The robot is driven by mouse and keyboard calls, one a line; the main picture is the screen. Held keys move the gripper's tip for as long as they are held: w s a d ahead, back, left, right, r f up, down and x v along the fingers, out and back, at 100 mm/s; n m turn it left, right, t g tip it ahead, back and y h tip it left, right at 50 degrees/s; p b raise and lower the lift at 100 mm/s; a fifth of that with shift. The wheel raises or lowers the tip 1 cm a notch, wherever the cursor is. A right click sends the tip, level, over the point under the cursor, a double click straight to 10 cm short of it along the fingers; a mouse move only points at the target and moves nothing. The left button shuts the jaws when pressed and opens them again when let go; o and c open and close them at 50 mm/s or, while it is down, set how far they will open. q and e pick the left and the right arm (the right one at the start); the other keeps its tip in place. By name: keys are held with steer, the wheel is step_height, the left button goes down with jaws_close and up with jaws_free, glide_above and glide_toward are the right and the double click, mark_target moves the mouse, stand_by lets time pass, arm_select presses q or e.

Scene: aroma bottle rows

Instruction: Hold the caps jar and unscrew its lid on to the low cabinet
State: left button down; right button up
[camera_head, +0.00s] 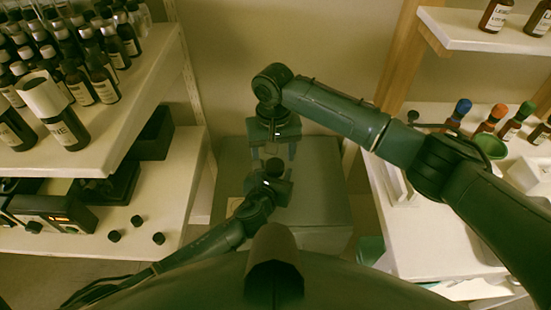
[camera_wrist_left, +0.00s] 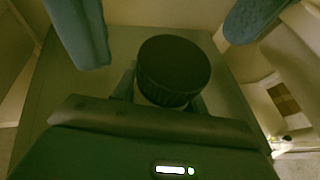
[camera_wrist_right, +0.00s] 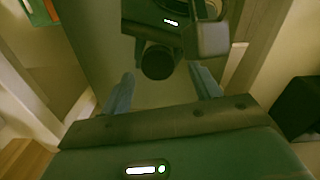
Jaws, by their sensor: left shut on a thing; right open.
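The caps jar shows mostly as its round black ribbed lid (camera_wrist_left: 173,70) in the left wrist view; its body below is largely hidden. The lid also shows in the head view (camera_head: 274,168) and in the right wrist view (camera_wrist_right: 157,62). My left gripper (camera_head: 272,181) is shut on the jar below the lid. My right gripper (camera_head: 272,153) is open and empty, facing the jar from the far side. Its two bluish fingers stand apart, with the lid between and beyond them in its wrist view. The low cabinet (camera_head: 318,200) lies beneath both grippers.
Left shelves (camera_head: 150,85) hold rows of dark bottles, with loose black caps (camera_head: 137,221) on the lower board. The right shelf (camera_head: 430,235) carries bottles with coloured caps and a green bowl (camera_head: 488,146). The cabinet top is bare on the right.

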steer(key=shift+d+r, duration=0.1)
steer(key=shift+r, duration=0.85)
steer(key=shift+c, duration=0.3)
step_height(320, 180, up, 3)
steer(key=m, duration=0.6)
steer(key=shift+f+m, duration=0.1)
steer(key=shift+m, duration=0.2)
step_height(320, 180, down, 8)
steer(key=shift+r, duration=0.25)
steer(key=shift+c, duration=0.2)
steer(key=c, duration=1)
steer(key=n, duration=0.6)
steer(key=shift+w+n, duration=0.1)
steer(key=shift+n, duration=0.2)
